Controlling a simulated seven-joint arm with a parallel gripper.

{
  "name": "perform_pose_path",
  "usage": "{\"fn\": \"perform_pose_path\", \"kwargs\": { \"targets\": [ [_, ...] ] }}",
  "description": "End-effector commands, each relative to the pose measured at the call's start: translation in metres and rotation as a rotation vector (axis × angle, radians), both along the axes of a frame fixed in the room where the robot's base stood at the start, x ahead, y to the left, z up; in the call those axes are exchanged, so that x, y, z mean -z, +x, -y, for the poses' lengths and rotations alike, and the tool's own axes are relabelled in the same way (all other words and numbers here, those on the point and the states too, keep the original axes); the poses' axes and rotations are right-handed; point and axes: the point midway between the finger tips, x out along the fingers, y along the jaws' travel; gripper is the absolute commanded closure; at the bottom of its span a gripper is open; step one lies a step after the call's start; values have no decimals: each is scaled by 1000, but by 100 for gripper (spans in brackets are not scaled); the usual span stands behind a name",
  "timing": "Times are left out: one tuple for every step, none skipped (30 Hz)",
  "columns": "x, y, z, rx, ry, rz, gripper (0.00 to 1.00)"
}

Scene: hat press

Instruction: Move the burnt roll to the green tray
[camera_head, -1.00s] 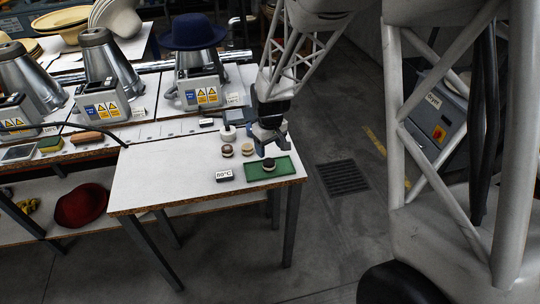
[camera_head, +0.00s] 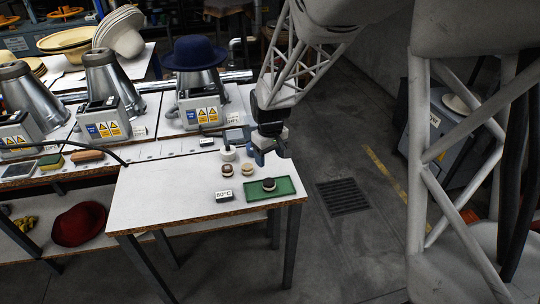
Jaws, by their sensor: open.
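The green tray (camera_head: 286,187) lies at the right front corner of the white table. A dark, nearly black-topped roll (camera_head: 269,184), which looks like the burnt one, rests on the tray. A brown-topped roll (camera_head: 228,170) and a pale-topped roll (camera_head: 247,169) stand on the table just behind and left of the tray. My gripper (camera_head: 270,157) is open and empty, above and behind the tray, clear of the dark roll. Its fingers are small and partly dark in this view.
A small "80°C" sign (camera_head: 224,196) stands left of the tray. A white round piece (camera_head: 228,153) stands behind the rolls. Hat presses, one with a blue hat (camera_head: 194,53), line the back bench. The table's left part is bare.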

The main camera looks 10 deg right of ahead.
Motion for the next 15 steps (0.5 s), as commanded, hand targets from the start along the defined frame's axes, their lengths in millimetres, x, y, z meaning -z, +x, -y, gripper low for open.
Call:
{"fn": "perform_pose_path", "kwargs": {
  "targets": [
    [0,0,0,0,0,0,32],
    [0,0,0,0,0,0,32],
    [-1,0,0,1,0,1,32],
    [-1,-1,0,1,0,1,32],
    [-2,-2,0,2,0,2,32],
    [-4,-3,0,4,0,3,32],
    [-6,-4,1,7,0,5,32],
    [-8,-6,1,10,0,7,32],
    [-12,-9,1,14,0,10,32],
    [-16,-12,2,19,0,13,32],
    [-20,-15,2,24,0,16,32],
    [-26,-20,3,32,1,20,32],
    [-31,-24,3,37,0,25,32],
    [-37,-29,4,44,0,29,32],
    [-43,-36,4,55,1,34,32]
  ]
}}
